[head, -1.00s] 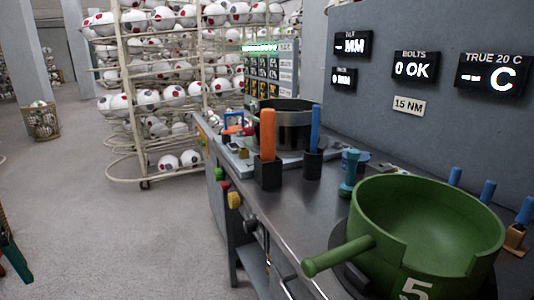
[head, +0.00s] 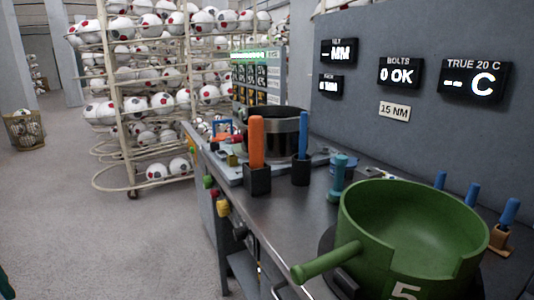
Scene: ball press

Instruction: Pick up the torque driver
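A tool with an orange handle (head: 257,141) stands upright in a black block holder (head: 257,180) on the metal bench. A tool with a blue handle (head: 303,135) stands upright in another black holder (head: 301,172) just to its right. I cannot tell for certain which of them is the torque driver; their lower ends are hidden in the holders. My gripper is not clearly in view. A dark green sliver sits at the lower left picture edge, too little to identify.
A green pot marked 5 (head: 412,240) stands at the bench's near right, its handle pointing left. A teal tool (head: 339,178) and a dark cylinder (head: 282,132) stand on the bench (head: 285,215). Ball racks (head: 125,95) stand behind. The floor (head: 100,235) at left is clear.

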